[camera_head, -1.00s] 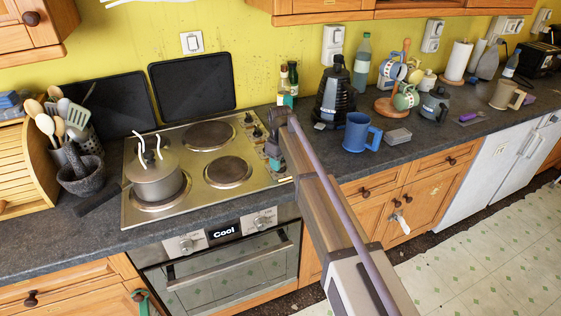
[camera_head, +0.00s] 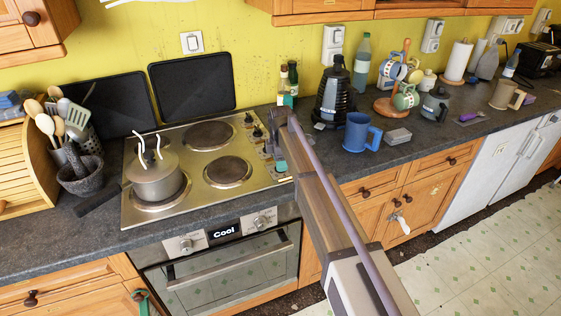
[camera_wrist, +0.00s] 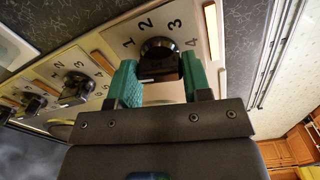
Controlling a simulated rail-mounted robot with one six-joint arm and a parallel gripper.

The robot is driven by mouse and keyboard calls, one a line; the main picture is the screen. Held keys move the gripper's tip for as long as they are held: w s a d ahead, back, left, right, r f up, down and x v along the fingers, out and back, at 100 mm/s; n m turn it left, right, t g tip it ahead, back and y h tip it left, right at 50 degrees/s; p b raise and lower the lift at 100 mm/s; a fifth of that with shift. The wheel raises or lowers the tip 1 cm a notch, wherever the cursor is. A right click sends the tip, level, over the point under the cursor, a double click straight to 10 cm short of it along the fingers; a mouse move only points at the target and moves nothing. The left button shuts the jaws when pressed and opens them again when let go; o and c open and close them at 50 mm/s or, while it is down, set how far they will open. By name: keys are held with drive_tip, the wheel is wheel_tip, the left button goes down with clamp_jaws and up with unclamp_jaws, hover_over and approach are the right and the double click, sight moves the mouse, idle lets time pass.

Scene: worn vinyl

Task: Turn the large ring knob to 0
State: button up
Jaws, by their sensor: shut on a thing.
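The knob (camera_wrist: 158,52) in my grip is black and round, on a cream plate with printed numbers 1, 2, 3 and 4 around it. My gripper (camera_wrist: 160,68) has its two green fingers on either side of this knob and is shut on it. No 0 is visible by it; the near side of its dial is hidden by the gripper. In the head view my gripper (camera_head: 276,151) is over the right edge of the hob (camera_head: 243,178), where it partly covers the knob strip. I cannot tell the knob's pointer setting.
More black knobs (camera_wrist: 77,88) sit in a row beside the held one. A pot (camera_head: 155,178) stands on the front left plate of the hob. A blue mug (camera_head: 357,134) and a black grinder-like appliance (camera_head: 334,98) stand on the counter to the right.

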drive_tip(key=shift+n, duration=1.1)
drive_tip(key=o, duration=0.9)
wheel_tip(320, 180, up, 11)
drive_tip(key=p, duration=1)
drive_tip(key=shift+f+p, duration=0.1)
drive_tip(key=shift+p, duration=0.3)
